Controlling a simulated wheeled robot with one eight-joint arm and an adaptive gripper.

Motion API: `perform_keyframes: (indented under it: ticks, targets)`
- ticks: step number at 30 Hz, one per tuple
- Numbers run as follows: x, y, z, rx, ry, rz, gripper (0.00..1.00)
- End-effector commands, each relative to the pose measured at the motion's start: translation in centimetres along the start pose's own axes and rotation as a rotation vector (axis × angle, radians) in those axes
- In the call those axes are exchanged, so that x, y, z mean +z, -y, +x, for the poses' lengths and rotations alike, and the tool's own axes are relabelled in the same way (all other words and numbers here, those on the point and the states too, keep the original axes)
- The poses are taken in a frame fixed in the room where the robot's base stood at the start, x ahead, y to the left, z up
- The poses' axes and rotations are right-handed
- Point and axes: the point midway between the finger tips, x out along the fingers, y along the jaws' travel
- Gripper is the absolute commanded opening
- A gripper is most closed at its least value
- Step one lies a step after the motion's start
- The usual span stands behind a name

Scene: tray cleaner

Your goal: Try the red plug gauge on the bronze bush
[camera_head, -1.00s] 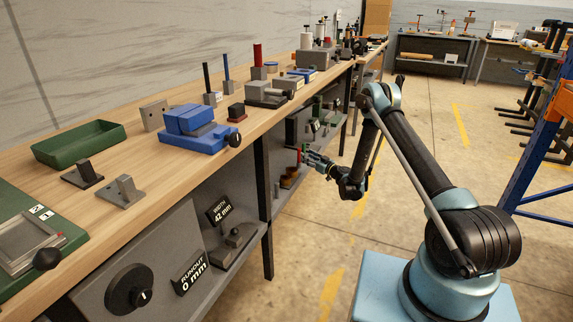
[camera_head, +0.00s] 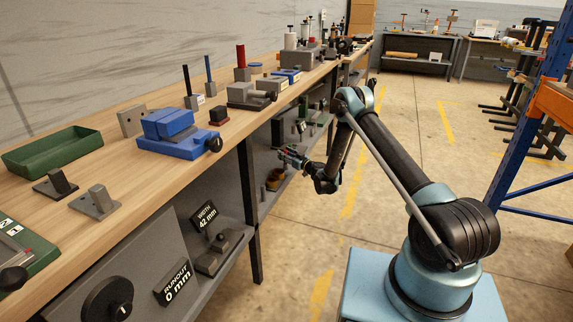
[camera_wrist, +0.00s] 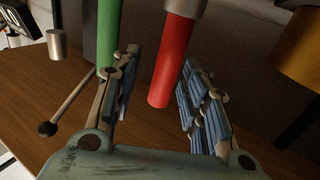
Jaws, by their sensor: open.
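In the wrist view the red plug gauge (camera_wrist: 173,62) shows as a red handle with a silver part at its top end. My gripper (camera_wrist: 160,58) is open, with one finger on each side of the red handle; I see no clear contact. In the head view my gripper (camera_head: 284,151) is small, in front of the lower shelf, with a bit of red at its tips. A bronze-coloured round thing (camera_head: 273,181) on the lower shelf may be the bronze bush; I cannot tell surely.
A green handle (camera_wrist: 108,35) stands close beside my left finger in the wrist view. A golden-brown cylinder (camera_wrist: 300,48) is at the upper right. The wooden bench top (camera_head: 100,240) overhangs the shelf and carries a blue vise (camera_head: 178,140) and a green tray (camera_head: 52,158).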

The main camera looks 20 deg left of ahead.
Motion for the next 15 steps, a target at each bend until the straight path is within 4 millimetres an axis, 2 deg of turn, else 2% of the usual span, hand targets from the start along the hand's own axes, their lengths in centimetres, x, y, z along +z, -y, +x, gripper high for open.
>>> perform_keyframes:
  ticks: [2, 6, 8, 15]
  targets:
    - [0.01, 0.13, 0.06, -0.001, 0.000, 0.000, 0.41]
    - [0.01, 0.29, 0.13, -0.003, 0.000, 0.000, 0.11]
    - [0.00, 0.33, 0.15, -0.003, 0.000, 0.000, 0.00]
    - [-0.02, 0.40, 0.17, -0.004, 0.000, 0.000, 0.00]
